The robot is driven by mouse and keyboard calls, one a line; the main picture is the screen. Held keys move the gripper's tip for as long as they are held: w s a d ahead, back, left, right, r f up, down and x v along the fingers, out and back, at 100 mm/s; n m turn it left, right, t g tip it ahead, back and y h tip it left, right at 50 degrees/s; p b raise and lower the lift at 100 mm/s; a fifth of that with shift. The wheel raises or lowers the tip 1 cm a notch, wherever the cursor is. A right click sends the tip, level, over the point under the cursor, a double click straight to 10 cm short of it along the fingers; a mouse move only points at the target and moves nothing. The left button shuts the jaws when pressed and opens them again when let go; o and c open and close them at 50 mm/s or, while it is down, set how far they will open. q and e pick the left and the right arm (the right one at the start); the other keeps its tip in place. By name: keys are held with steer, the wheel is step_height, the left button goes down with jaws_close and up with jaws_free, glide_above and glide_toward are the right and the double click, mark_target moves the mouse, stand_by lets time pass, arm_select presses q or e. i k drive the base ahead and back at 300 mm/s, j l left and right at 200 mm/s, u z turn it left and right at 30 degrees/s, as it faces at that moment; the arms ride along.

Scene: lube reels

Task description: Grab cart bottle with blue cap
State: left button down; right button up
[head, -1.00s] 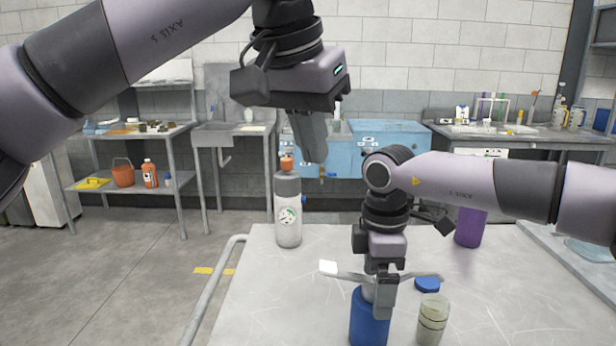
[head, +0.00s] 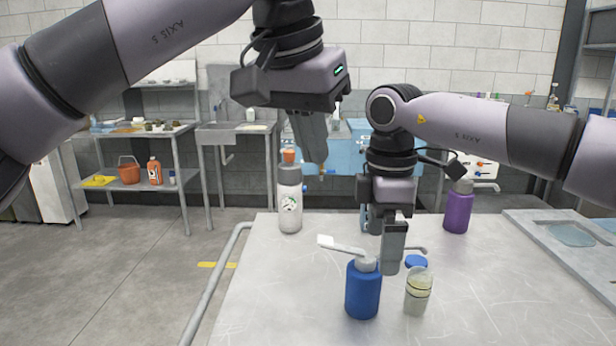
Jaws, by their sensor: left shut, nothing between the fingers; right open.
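A blue bottle (head: 363,290) with a grey-white top stands upright on the near table. A round blue cap (head: 416,261) shows just behind a small jar (head: 418,294) with pale yellow contents; I cannot tell whether it sits on something hidden. A purple bottle (head: 458,207) with a grey cap stands at the back right. My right gripper (head: 382,250) is open and empty, pointing down above and behind the blue bottle. My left gripper (head: 316,158) is shut and empty, high above the table's back edge.
A white-headed stick (head: 340,245) shows at the blue bottle's top. A grey tray (head: 570,236) lies at the table's right. A metal rail (head: 215,285) runs along its left edge. A shelf cart (head: 140,186) stands further left. The table (head: 280,300) is clear at front left.

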mark_target(420, 279)
steer(key=k, duration=1.25)
